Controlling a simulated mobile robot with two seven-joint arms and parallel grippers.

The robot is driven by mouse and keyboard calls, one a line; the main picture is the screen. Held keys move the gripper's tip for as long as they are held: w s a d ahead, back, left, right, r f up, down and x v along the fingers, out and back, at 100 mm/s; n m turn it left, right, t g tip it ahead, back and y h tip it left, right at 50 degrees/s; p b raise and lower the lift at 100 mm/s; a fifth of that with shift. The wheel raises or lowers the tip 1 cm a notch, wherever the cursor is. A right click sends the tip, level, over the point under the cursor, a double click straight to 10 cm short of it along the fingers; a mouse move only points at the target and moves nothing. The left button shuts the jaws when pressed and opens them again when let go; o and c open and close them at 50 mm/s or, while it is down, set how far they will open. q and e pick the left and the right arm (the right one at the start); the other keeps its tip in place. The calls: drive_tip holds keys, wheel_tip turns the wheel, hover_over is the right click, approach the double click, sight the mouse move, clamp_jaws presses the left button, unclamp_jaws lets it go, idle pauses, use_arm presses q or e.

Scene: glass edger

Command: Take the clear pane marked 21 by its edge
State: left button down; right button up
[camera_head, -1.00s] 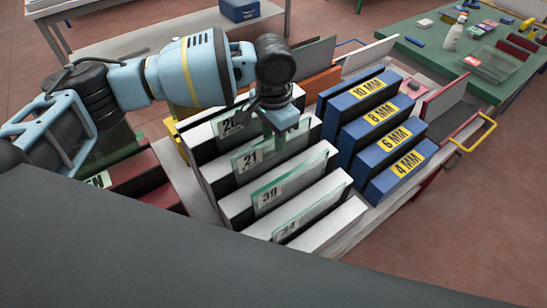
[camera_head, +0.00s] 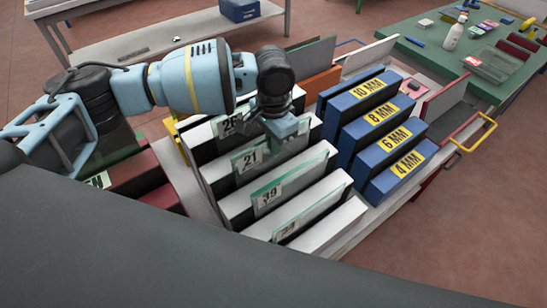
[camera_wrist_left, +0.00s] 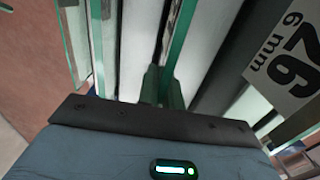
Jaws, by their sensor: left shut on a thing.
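The clear pane marked 21 (camera_head: 248,161) stands on edge in the white slotted rack (camera_head: 215,184), between the panes marked 26 (camera_head: 231,124) and 39 (camera_head: 268,197). My left gripper (camera_head: 272,147) is over its top edge, pointing down. In the left wrist view the dark fingers (camera_wrist_left: 163,86) are shut on a thin green glass edge, and the label 26, 6 mm (camera_wrist_left: 285,58) shows on a neighbouring pane at right. The pane's lower part is hidden in the rack. My right gripper is not in view.
Blue blocks labelled 10, 8, 6 and 4 MM (camera_head: 381,113) stand right of the rack. Another clear pane (camera_head: 290,230) stands in front. A green table (camera_head: 425,45) with a spray bottle (camera_head: 454,33) is at the back right. A grey bench (camera_head: 150,35) stands behind.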

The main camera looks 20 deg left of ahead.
use_arm(q)
drive_tip(key=shift+r, duration=0.1)
wheel_tip(320, 180, up, 18)
drive_tip(key=shift+p, duration=0.35)
idle(0.4)
